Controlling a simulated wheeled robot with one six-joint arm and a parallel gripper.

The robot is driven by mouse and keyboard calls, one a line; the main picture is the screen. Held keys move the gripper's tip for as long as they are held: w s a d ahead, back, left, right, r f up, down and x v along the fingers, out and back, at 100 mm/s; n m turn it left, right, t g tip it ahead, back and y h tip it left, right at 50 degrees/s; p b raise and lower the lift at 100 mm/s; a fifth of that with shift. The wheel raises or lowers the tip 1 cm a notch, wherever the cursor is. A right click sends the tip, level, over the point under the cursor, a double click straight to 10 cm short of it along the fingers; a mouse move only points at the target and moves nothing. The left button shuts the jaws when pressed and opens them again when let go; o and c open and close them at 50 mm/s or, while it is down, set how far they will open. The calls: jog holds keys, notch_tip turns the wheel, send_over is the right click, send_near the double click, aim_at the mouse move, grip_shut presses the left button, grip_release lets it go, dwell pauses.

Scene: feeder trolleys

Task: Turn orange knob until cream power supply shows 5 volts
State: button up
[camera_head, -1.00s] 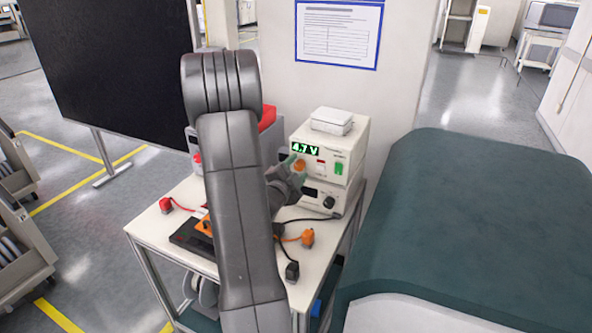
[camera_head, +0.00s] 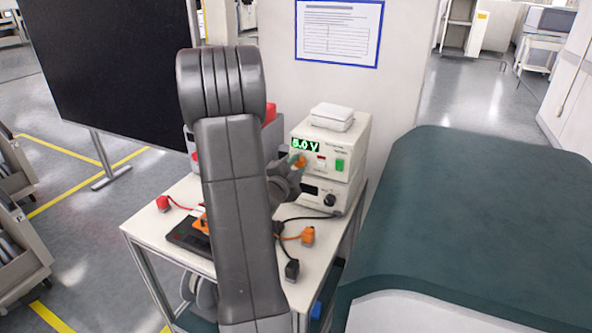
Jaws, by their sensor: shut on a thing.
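The cream power supply (camera_head: 345,150) sits on top of a second cream unit on the trolley. Its green display (camera_head: 305,145) reads 5.0 V, slightly blurred. The orange knob (camera_head: 301,160) is on its front, just below the display, and is partly covered by my gripper (camera_head: 297,164). My gripper is at the knob and shut on it. My arm hides much of the trolley's middle and the gripper's rear part.
The white trolley top (camera_head: 258,272) carries a red plug (camera_head: 163,203), an orange plug (camera_head: 308,236) and a black plug (camera_head: 292,270) with cables. A white box (camera_head: 332,116) lies on the supply. A dark green-topped surface (camera_head: 470,220) stands at right.

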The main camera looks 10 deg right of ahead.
jog(key=o, duration=1)
jog(key=shift+c, duration=0.2)
jog(key=b+v, duration=0.3)
jog(key=v, duration=1.1)
jog(key=shift+w+d, duration=0.1)
jog(key=shift+w, duration=0.05)
jog(key=p+x, duration=0.3)
jog(key=x, duration=1)
jog(key=shift+w+d+p, duration=0.25)
jog(key=shift+w+p, duration=0.05)
jog(key=shift+p, duration=0.05)
